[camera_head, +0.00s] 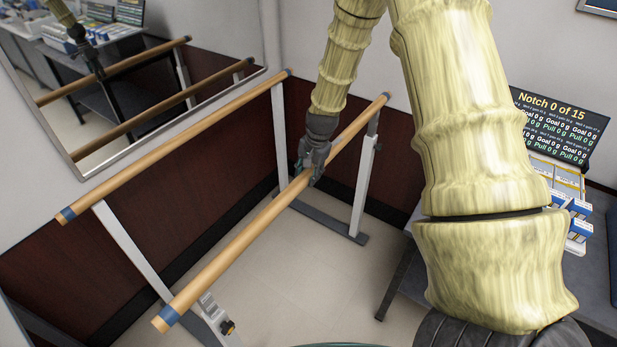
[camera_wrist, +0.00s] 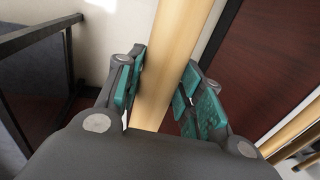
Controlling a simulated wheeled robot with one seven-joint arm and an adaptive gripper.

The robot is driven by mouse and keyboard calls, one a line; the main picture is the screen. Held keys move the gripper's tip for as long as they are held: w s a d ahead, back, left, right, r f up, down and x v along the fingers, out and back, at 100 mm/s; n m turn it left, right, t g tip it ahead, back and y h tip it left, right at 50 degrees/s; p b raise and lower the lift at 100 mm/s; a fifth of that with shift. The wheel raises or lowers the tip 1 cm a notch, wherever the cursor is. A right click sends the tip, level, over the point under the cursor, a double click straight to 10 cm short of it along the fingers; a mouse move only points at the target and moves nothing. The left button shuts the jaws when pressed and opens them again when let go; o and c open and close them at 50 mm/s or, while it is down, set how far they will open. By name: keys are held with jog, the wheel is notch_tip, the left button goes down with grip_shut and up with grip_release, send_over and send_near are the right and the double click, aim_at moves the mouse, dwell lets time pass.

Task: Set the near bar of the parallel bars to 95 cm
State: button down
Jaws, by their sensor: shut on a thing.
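The near bar (camera_head: 238,245) is a wooden rail with blue ends, running from the front left to the back right of the head view. Its front upright (camera_head: 211,318) carries a scale strip and a dark knob with an orange part (camera_head: 228,327); the scale is too small to read. Its back upright (camera_head: 364,180) stands on a dark foot. My gripper (camera_head: 312,165) is shut on the near bar, toward its back end. In the wrist view the bar (camera_wrist: 167,60) passes between the teal-padded fingers. The far bar (camera_head: 175,145) runs along the wall side, apart from my gripper.
A mirror (camera_head: 130,75) hangs on the left wall. A dark table (camera_head: 405,285) at right holds a screen (camera_head: 560,125) reading "Notch 0 of 15" and several small boxes (camera_head: 578,225). The floor (camera_head: 300,255) between is clear. My arm hides part of the right side.

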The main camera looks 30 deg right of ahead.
jog(key=shift+f, duration=0.1)
jog(key=c, duration=0.9)
grip_release()
jog(key=shift+c, duration=0.2)
notch_tip(320, 180, up, 12)
jog(key=s+d, duration=0.1)
jog(key=s, duration=0.1)
jog(key=shift+f, duration=0.2)
